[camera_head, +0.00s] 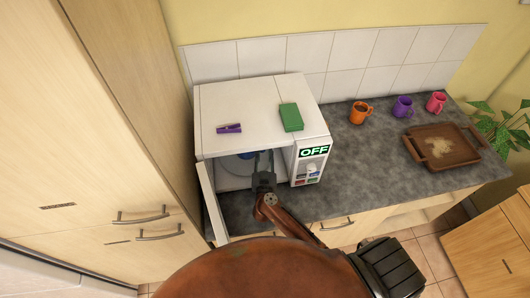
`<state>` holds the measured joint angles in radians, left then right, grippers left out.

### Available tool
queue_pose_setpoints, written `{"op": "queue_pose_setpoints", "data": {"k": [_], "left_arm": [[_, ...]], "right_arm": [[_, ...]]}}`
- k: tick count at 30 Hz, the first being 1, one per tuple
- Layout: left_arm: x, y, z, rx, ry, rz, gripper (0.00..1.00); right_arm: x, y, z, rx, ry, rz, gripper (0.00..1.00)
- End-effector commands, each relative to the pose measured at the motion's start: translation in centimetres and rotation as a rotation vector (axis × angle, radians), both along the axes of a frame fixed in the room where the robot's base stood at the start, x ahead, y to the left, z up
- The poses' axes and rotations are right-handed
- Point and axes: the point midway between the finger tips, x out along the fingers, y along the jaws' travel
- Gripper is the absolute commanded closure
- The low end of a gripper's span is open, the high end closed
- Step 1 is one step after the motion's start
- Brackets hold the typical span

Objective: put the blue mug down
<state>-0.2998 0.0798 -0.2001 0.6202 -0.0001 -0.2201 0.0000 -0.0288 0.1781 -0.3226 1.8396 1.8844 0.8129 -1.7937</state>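The white microwave (250,105) stands on the counter with its door (213,205) swung open to the left. A small part of the blue mug (246,155) shows inside, just under the top edge of the opening. The rest of it is hidden by the microwave's top. My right gripper (264,163) reaches into the opening, just to the right of the visible blue part. Its fingertips are hidden or too small to make out, so I cannot tell whether it grips the mug. My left gripper is not in view.
A green box-like item (291,117) and a purple item (229,128) lie on the microwave. Orange (360,113), purple (402,107) and pink (436,102) mugs stand at the counter's back. A brown tray (470,157) lies at the right. The counter (365,165) between is clear.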

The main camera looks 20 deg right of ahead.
Motion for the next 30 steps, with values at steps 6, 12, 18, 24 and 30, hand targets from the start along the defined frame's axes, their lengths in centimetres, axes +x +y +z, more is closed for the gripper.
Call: {"op": "queue_pose_setpoints", "data": {"k": [6, 12, 18, 24, 30], "left_arm": [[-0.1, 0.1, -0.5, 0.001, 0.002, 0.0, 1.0], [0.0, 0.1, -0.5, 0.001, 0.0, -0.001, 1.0], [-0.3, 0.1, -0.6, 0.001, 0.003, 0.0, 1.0], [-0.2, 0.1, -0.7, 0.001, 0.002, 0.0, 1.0], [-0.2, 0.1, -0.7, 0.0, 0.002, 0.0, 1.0]], "right_arm": [[-2.1, 1.1, -0.8, 0.005, 0.03, 0.004, 0.75], [-6.1, 2.9, -0.6, 0.005, 0.026, 0.002, 0.75], [-9.4, 4.4, -0.4, 0.003, 0.023, 0.001, 0.75], [-10.9, 5.1, -0.1, 0.002, 0.018, 0.0, 0.75], [-11.1, 5.2, 0.1, 0.001, 0.015, -0.001, 0.75]]}}
